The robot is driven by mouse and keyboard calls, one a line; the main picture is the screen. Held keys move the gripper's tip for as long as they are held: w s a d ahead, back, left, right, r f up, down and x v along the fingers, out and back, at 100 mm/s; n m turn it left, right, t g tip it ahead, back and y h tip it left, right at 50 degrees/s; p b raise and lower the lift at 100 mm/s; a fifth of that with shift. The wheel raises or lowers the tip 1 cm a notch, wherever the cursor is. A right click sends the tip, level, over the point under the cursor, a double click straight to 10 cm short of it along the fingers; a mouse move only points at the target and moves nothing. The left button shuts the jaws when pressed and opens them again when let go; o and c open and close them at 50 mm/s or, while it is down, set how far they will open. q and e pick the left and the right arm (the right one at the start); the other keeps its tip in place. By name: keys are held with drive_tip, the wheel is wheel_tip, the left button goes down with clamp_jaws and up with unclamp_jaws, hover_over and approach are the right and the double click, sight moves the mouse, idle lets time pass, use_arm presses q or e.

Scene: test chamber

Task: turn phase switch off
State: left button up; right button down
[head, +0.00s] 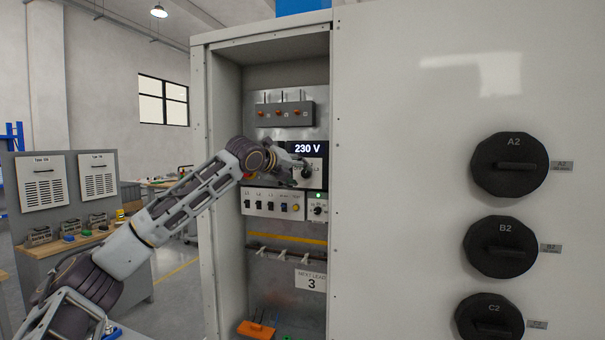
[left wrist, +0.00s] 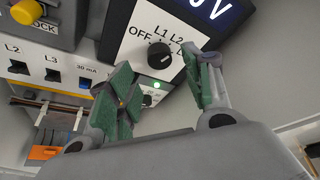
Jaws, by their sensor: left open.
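The phase switch is a black rotary knob (left wrist: 159,54) on a white plate marked OFF, L1, L2 and more, partly hidden. It sits below the lit 230 V display (head: 307,148), and shows in the head view (head: 307,172). Which mark its pointer faces I cannot tell. My left gripper (left wrist: 164,86) is open, with green-padded fingers to either side and below the knob in the wrist view. The knob lies ahead of the gap between them, and I see no contact. In the head view the left gripper (head: 286,167) is at the plate, partly hidden by my arm.
Below are a row of switches (head: 271,204) and a smaller knob (head: 318,210) under a green light. A yellow knob (left wrist: 26,12) is at the wrist view's upper left. The cabinet's side wall (head: 225,200) and the panel with large black dials (head: 509,165) flank the recess.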

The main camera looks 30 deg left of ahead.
sight(306, 174)
use_arm(q)
drive_tip(key=shift+x, duration=0.95)
drive_tip(key=shift+w+f, duration=0.15)
drive_tip(key=shift+w, duration=0.5)
drive_tip(key=shift+w+f, duration=0.1)
drive_tip(key=shift+w, duration=0.15)
use_arm(e)
drive_tip(key=shift+w+a+r, duration=0.3)
drive_tip(key=shift+w+a, duration=0.15)
drive_tip(key=shift+a, duration=0.1)
use_arm(q)
drive_tip(key=c, duration=1)
use_arm(e)
drive_tip(key=shift+s, duration=0.1)
